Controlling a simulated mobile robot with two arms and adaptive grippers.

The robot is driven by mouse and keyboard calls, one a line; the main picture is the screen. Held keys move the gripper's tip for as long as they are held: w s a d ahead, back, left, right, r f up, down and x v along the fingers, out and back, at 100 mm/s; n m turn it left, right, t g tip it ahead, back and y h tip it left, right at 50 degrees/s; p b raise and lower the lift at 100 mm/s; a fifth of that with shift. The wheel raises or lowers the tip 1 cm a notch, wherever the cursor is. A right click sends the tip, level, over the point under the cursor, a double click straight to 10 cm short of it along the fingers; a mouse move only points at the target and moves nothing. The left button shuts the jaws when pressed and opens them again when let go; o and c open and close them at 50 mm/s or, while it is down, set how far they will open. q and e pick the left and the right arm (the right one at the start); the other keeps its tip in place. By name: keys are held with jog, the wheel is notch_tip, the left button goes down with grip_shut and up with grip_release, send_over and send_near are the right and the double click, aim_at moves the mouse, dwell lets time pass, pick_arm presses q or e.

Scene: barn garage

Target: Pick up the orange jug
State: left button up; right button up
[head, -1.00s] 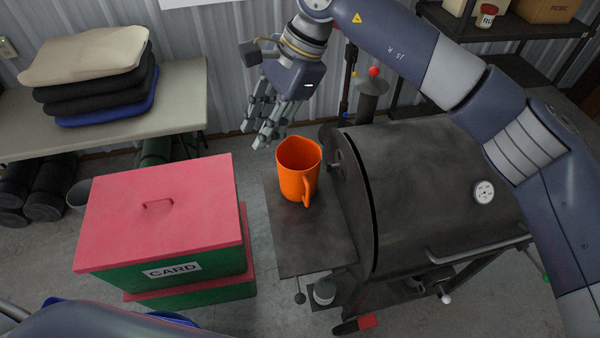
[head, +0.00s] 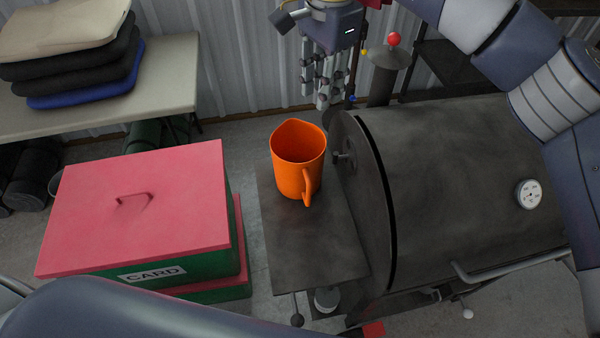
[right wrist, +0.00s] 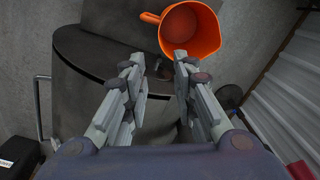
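The orange jug (head: 290,178) stands upright on the dark side shelf (head: 322,245) of the smoker grill, its handle toward the lower right in the head view. My right gripper (head: 322,92) is above and behind the jug near the corrugated wall, apart from it. In the right wrist view the gripper (right wrist: 158,70) is open with nothing between its fingers, and the orange jug (right wrist: 188,30) lies beyond the fingertips. The left gripper is not in view; only part of my left arm shows at the bottom left.
The black grill barrel (head: 450,180) stands right of the jug, with a chimney (head: 386,75) behind. A red-lidded green box (head: 140,200) stands to the left. A table (head: 165,90) with folded cloths (head: 75,50) is at the back left.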

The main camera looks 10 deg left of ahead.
notch_tip(320, 180, down, 10)
jog(key=w+b, duration=0.1)
jog(key=b, duration=0.6)
send_over(314, 158)
jog(key=f, duration=0.5)
jog(key=shift+w+d+f, duration=0.25)
jog(key=shift+w+f, duration=0.05)
jog(key=shift+w, duration=0.05)
jog(key=f, duration=0.1)
jog(key=f+p, duration=0.1)
jog(key=f, duration=0.2)
jog(key=shift+s+a+p, duration=0.25)
jog(key=shift+p, duration=0.05)
jog(key=shift+f, duration=0.7)
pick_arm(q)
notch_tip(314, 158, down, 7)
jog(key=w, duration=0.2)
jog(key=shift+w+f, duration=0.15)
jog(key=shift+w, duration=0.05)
pick_arm(e)
grip_shut()
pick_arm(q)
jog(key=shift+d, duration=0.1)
pick_arm(e)
jog(key=shift+w, duration=0.1)
